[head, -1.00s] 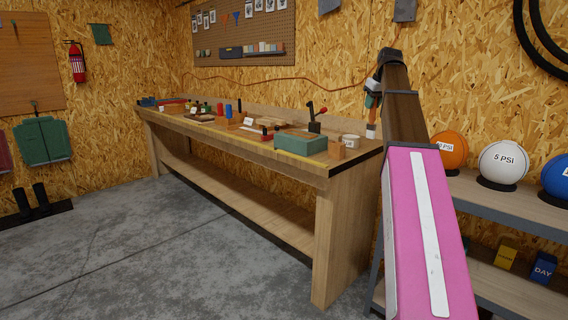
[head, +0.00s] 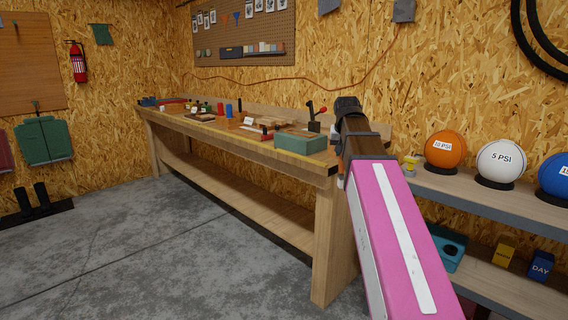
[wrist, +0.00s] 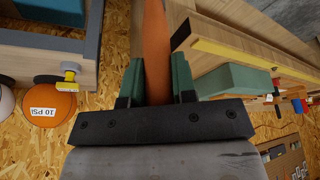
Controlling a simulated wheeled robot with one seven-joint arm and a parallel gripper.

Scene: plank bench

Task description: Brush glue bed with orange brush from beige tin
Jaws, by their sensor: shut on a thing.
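In the wrist view my gripper (wrist: 157,78) is shut on the orange brush (wrist: 156,45), whose tapered handle stands between the green finger pads. The brush's bristle end is not in sight. In the head view my own arm hides the gripper and brush. The beige tin is hidden in the head view, apparently behind my arm. I cannot make out the glue bed in either current view.
The plank bench (head: 322,178) carries a green box (head: 300,148) near its right end, with several tools and blocks farther left. Right of my arm, a grey shelf (head: 480,198) holds an orange ball (head: 444,151), a white ball (head: 501,161) and a blue ball (head: 559,174).

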